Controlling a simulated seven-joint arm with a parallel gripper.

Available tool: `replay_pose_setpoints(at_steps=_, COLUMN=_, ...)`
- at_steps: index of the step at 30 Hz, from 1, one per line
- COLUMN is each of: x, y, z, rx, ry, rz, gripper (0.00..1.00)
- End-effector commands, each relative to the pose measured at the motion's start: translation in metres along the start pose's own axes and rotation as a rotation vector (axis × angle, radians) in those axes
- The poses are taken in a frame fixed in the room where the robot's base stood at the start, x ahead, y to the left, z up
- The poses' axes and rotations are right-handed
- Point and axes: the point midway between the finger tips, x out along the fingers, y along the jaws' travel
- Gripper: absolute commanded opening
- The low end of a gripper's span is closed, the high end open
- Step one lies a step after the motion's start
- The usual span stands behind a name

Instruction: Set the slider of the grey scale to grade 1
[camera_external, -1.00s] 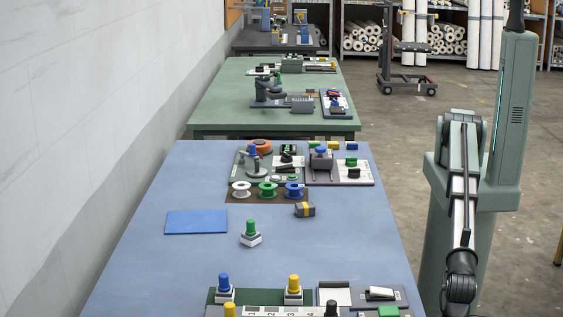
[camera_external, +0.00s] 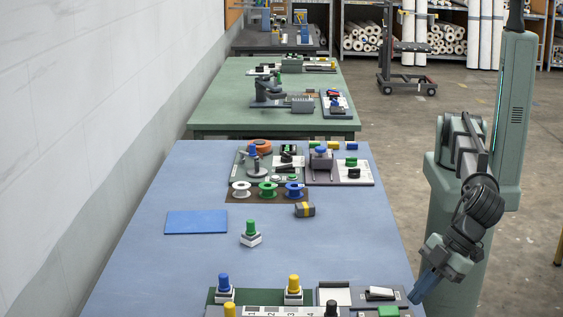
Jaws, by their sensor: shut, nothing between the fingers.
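My gripper (camera_external: 415,297) is at the lower right, pointing down and left, by the right edge of the blue table. Its blue-grey fingers look closed, with nothing seen between them. I cannot clearly make out the grey scale or its slider. A pale strip (camera_external: 262,311) with numbers, about 1 to 3, runs along the bottom edge, left of my gripper, and is cut off by the frame. A grey panel (camera_external: 360,302) with a white piece (camera_external: 380,293) and a green block (camera_external: 388,311) lies just left of my gripper. I cannot tell which part is the slider.
Blue-handled (camera_external: 224,286) and yellow-handled (camera_external: 293,287) stamps stand behind the strip. A green-handled stamp (camera_external: 251,232) and a blue pad (camera_external: 196,222) are farther back. Spools (camera_external: 268,189) and small devices fill the table's far end.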

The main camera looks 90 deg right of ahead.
Motion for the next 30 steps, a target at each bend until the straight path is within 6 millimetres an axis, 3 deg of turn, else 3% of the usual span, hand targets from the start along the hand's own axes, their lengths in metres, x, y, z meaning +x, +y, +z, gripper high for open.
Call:
replay_pose_setpoints(at_steps=1, x=-0.002, y=0.004, z=-0.016, rx=-0.041, ry=-0.005, rz=0.028, gripper=0.0)
replay_pose_setpoints(at_steps=3, x=-0.004, y=0.012, z=-0.028, rx=-0.097, ry=-0.015, rz=0.062, gripper=0.0)
replay_pose_setpoints(at_steps=9, x=-0.008, y=0.027, z=-0.047, rx=-0.188, ry=-0.037, rz=0.119, gripper=0.0)
replay_pose_setpoints(at_steps=23, x=-0.008, y=0.03, z=-0.048, rx=-0.205, ry=-0.042, rz=0.128, gripper=0.0)
replay_pose_setpoints(at_steps=30, x=0.014, y=0.033, z=-0.047, rx=-0.204, ry=-0.042, rz=0.128, gripper=0.0)
